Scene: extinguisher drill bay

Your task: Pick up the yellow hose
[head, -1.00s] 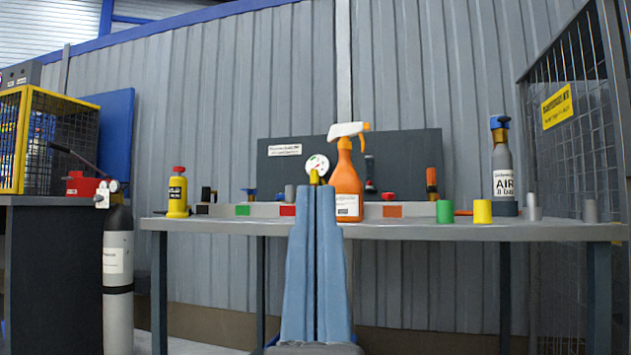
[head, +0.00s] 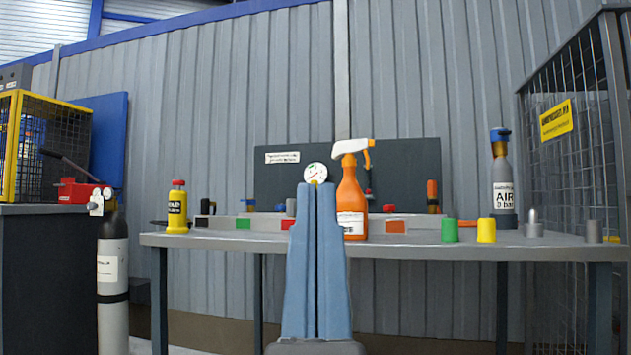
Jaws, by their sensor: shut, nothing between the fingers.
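I cannot make out a yellow hose in the head view. A small yellow bit (head: 315,182) shows just above my fingertips, under a round white gauge (head: 316,172); most of it is hidden behind my gripper. My gripper (head: 318,188) stands upright in the middle of the picture, in front of the grey table (head: 420,240). Its two blue fingers are together, with nothing held between them. Other yellow things on the table are a bottle with a red cap (head: 177,210) and a short cylinder (head: 486,231).
An orange spray bottle (head: 351,205) stands just right of my fingertips. A green cylinder (head: 449,230) and a grey AIR bottle (head: 503,190) stand further right. A wire cage (head: 570,180) borders the right side. A black-and-white gas cylinder (head: 112,285) stands left of the table.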

